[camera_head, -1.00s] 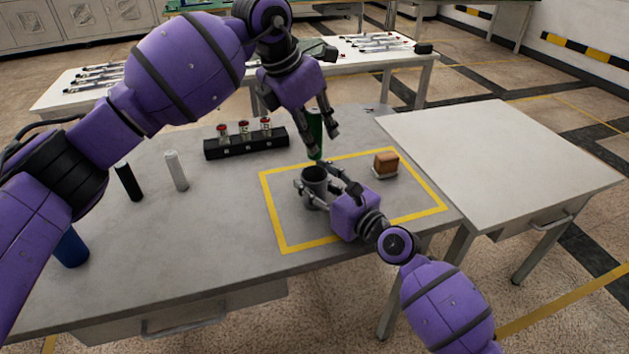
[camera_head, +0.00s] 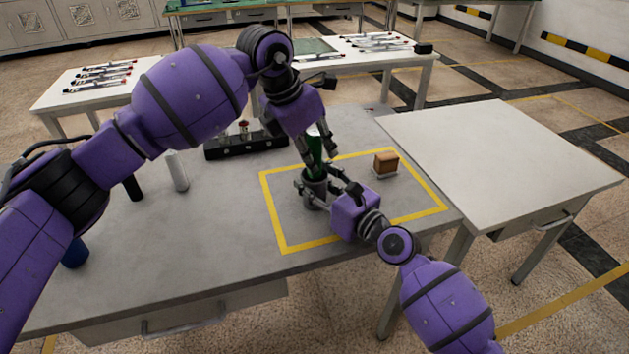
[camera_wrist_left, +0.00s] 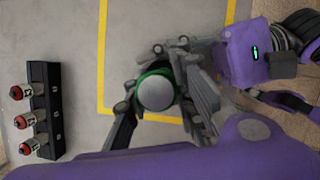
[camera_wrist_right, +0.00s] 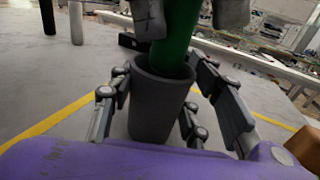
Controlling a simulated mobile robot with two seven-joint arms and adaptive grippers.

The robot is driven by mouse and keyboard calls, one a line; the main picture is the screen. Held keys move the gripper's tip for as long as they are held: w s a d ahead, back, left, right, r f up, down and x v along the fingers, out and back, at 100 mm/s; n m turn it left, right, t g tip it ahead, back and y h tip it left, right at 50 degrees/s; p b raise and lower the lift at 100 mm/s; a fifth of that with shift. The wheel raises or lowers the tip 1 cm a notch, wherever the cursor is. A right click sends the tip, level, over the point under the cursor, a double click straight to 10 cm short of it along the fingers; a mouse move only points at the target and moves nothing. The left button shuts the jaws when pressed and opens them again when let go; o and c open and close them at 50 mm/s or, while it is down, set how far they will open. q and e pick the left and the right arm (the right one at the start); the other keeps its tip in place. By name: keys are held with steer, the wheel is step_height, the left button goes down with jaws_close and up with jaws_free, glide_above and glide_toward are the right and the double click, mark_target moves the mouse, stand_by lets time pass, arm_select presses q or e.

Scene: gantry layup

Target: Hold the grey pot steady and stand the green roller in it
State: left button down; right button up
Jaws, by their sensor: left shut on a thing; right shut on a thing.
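The grey pot (camera_head: 313,193) stands upright inside the yellow taped square, and it fills the middle of the right wrist view (camera_wrist_right: 158,100). My right gripper (camera_head: 321,187) is shut around the pot from the right. The green roller (camera_head: 314,152) is upright, with its lower end inside the pot's mouth in the right wrist view (camera_wrist_right: 176,45). My left gripper (camera_head: 317,160) is shut on the roller's upper part from above. The roller's pale round top (camera_wrist_left: 155,93) faces the left wrist camera. How deep the lower end sits is hidden by the pot wall.
A brown block (camera_head: 386,162) sits on a small plate right of the pot. A black rack (camera_head: 246,144) with red-topped items stands behind left. A white cylinder (camera_head: 177,171), a black one (camera_head: 133,187) and a blue one (camera_head: 74,252) stand at left. A bare white table (camera_head: 505,150) adjoins at right.

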arm_select(q)
steer(key=c, duration=1.4)
jaws_free()
steer(key=shift+r, duration=0.1)
steer(key=v, duration=1.2)
arm_select(e)
steer(key=o, duration=1.2)
steer(key=v, duration=1.2)
steer(key=shift+d, duration=0.1)
